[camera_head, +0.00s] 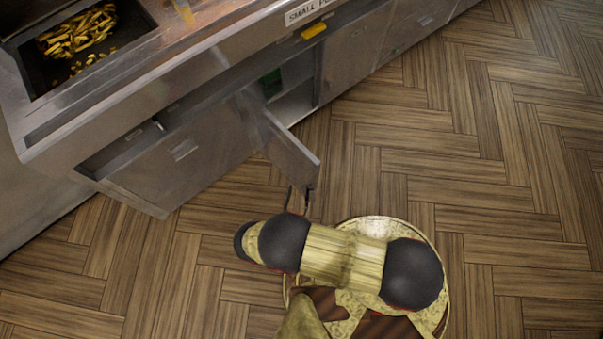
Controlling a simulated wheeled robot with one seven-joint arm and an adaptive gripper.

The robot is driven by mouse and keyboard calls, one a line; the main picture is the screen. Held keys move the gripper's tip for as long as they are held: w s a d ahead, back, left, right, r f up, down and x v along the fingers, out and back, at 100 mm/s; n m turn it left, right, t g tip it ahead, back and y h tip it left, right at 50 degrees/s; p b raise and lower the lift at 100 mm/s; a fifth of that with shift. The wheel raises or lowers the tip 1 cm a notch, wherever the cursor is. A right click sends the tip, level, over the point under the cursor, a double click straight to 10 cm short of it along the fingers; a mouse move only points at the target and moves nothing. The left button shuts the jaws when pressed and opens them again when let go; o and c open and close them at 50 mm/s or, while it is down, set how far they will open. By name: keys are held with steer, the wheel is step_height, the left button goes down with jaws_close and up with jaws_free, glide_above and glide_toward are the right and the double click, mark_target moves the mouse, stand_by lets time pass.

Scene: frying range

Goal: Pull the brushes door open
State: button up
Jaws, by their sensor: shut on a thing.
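A grey metal cabinet door (290,150) stands swung out from the front of the counter, its free edge towards me. I take it for the brushes door; no name on it can be read from here. My gripper (307,192) is at the lower outer end of this door and is shut on it. Only the dark finger parts show, and my arm hides most of the gripper. Behind the door the compartment (295,103) is partly in view, with a small green thing (271,83) inside.
To the left, another cabinet door (185,160) stands partly out, with a dark gap above it. A closed door (352,52) is to the right. Fries lie in a tray (128,32) on the counter. The wooden floor (470,150) on the right is clear.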

steer(key=shift+o, duration=0.5)
steer(key=shift+w+a+r, duration=0.2)
steer(key=shift+a, duration=0.45)
step_height(320, 180, up, 10)
steer(key=d, duration=0.1)
steer(key=shift+s+f, duration=0.15)
steer(key=shift+f, duration=0.05)
steer(key=shift+s+d, duration=0.1)
